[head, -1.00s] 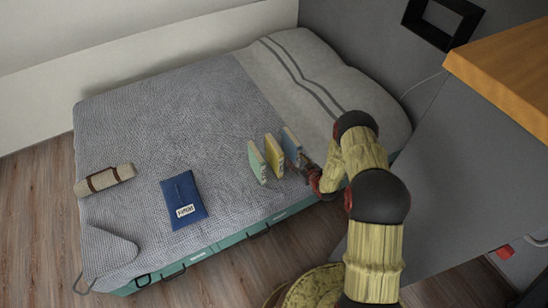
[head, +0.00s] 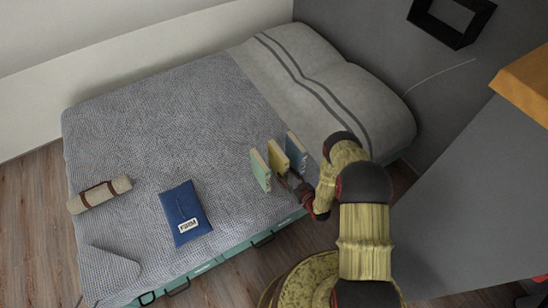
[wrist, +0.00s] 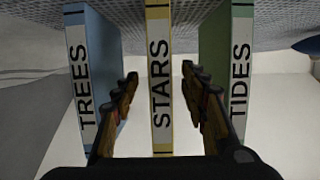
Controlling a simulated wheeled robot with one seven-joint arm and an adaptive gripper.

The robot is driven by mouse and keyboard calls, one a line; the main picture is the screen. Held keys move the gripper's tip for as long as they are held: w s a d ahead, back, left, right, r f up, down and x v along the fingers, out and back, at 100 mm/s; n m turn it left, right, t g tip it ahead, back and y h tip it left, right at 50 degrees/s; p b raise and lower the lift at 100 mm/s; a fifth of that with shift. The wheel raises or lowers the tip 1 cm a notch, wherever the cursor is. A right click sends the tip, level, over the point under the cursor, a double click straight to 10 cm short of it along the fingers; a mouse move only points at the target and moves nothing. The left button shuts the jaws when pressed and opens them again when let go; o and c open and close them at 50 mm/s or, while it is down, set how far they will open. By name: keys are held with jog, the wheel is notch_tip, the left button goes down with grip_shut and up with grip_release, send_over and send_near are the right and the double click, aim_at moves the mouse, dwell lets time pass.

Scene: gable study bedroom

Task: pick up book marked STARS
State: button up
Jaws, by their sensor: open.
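The book marked STARS (wrist: 160,85) is yellow with a white label and stands upright between two others. In the head view it is the middle book (head: 278,157) on the bed. My gripper (wrist: 159,76) is open, with one finger on each side of the STARS spine. A gap shows between each finger and the spine, so it is not gripped. In the head view my gripper (head: 291,184) is at the near end of the books, with its fingertips partly hidden.
The blue TREES book (wrist: 84,85) and green TIDES book (wrist: 238,80) stand close outside my fingers. A dark blue book or pouch (head: 180,205) and a strapped roll (head: 97,195) lie on the bed (head: 130,130). A desk (head: 460,190) is at right.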

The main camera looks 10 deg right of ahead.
aim_at(278, 165)
jog(key=shift+r+b+x, duration=0.15)
jog(key=shift+b+x, duration=0.55)
jog(key=shift+x, duration=1.45)
jog(key=shift+r+b+x, duration=0.1)
jog(key=shift+b+x, duration=0.55)
jog(key=shift+x, duration=1.45)
jog(key=shift+c, duration=0.9)
grip_shut()
jog(key=shift+w, duration=0.1)
